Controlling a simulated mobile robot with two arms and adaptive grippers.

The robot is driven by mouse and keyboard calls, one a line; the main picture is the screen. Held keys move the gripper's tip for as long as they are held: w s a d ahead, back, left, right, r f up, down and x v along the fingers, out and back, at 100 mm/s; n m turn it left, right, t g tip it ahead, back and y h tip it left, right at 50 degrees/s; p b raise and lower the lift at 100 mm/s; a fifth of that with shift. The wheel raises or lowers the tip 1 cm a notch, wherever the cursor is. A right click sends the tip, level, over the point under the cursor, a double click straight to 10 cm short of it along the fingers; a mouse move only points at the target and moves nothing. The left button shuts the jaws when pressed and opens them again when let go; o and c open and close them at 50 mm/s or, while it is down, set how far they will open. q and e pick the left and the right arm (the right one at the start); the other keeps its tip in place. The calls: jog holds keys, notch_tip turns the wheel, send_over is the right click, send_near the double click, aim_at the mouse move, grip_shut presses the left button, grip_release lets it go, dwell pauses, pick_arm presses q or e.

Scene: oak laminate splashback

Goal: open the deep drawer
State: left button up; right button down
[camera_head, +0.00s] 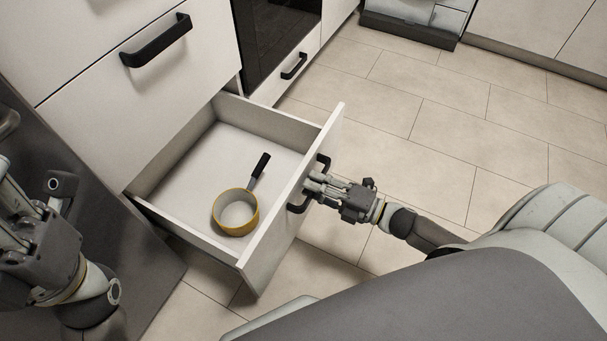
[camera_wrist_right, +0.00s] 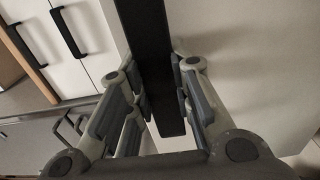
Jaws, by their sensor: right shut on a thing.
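The deep drawer (camera_head: 292,210) is the bottom one in the white cabinet and stands pulled well out. A yellow saucepan (camera_head: 236,212) with a black handle lies on its floor. My right gripper (camera_head: 312,188) is at the drawer front, shut on the black bar handle (camera_head: 323,164). In the right wrist view, the handle (camera_wrist_right: 158,60) runs between the fingers of the right gripper (camera_wrist_right: 163,92). My left gripper (camera_head: 28,222) is at the left edge, apart from the drawer; its fingers are partly cut off, and its opening is unclear.
Closed drawers with a black handle (camera_head: 156,41) are above the open drawer. A dark oven (camera_head: 275,35) is beside them. A dark panel (camera_head: 95,215) stands left of the drawer. Tiled floor (camera_head: 440,130) is free to the right and behind. My base fills the lower right.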

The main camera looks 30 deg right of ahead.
jog(key=shift+s+d, duration=0.15)
jog(key=shift+s, duration=0.05)
jog(key=c, duration=1.3)
grip_release()
jog(key=shift+s, duration=0.1)
jog(key=v, duration=1.2)
